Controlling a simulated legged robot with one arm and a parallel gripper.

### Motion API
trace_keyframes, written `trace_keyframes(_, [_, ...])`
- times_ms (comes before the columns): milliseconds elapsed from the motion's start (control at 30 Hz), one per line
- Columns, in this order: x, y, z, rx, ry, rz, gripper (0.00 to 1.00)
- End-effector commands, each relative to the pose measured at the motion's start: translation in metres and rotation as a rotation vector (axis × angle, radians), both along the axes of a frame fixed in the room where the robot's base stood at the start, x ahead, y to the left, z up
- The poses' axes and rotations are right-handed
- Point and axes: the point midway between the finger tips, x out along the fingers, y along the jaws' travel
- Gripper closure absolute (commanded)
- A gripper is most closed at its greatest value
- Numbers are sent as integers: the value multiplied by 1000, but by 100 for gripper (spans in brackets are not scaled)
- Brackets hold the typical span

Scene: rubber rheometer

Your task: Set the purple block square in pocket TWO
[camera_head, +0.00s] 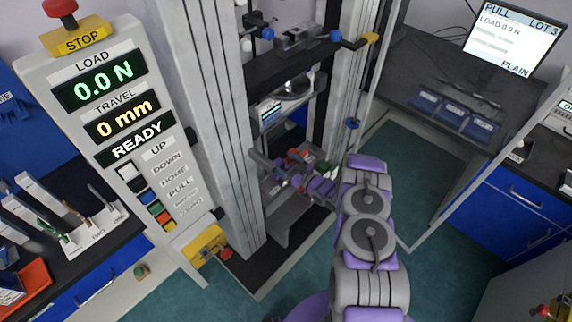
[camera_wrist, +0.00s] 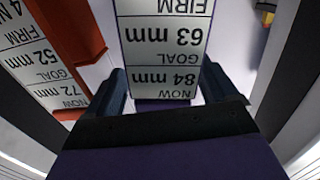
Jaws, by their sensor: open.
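In the wrist view a block with purple edges (camera_wrist: 160,101) lies between the two dark fingers of my gripper (camera_wrist: 162,78). Its pale label (camera_wrist: 163,45) reads upside down: NOW 84 mm, GOAL 63 mm, FIRM. The fingers stand apart on either side of it; whether they touch it I cannot tell. In the head view my gripper (camera_head: 285,176) is inside the test frame, low between its columns, and the block there is too small to make out. A white rack (camera_head: 92,238) on the left bench has small lettering that seems to read TWO and ONE.
An orange-red block (camera_wrist: 82,28) with a label, NOW 72 mm, GOAL 52 mm, is just left of the gripper. A control panel (camera_head: 115,110) reads 0.0 N, 0 mm, READY. Pale columns (camera_head: 205,130) stand close to my arm. A red tray (camera_head: 25,285) is on the left bench.

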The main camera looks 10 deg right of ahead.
Motion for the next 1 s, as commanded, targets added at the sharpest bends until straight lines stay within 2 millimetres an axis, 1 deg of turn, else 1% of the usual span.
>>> trace_keyframes(67, [-4,-5,2,1,-1,-2,13])
trace_keyframes(167, [-16,-16,3,0,0,-5,13])
trace_keyframes(400, [-57,-45,3,3,1,-5,13])
trace_keyframes(600, [-83,-63,3,2,-2,-3,13])
trace_keyframes(700, [-91,-68,3,0,-3,-2,13])
trace_keyframes(833, [-96,-71,2,-1,-3,-1,13])
trace_keyframes(933, [-95,-72,3,-7,-1,-1,13])
trace_keyframes(1000, [-89,-74,6,-26,9,-5,13])
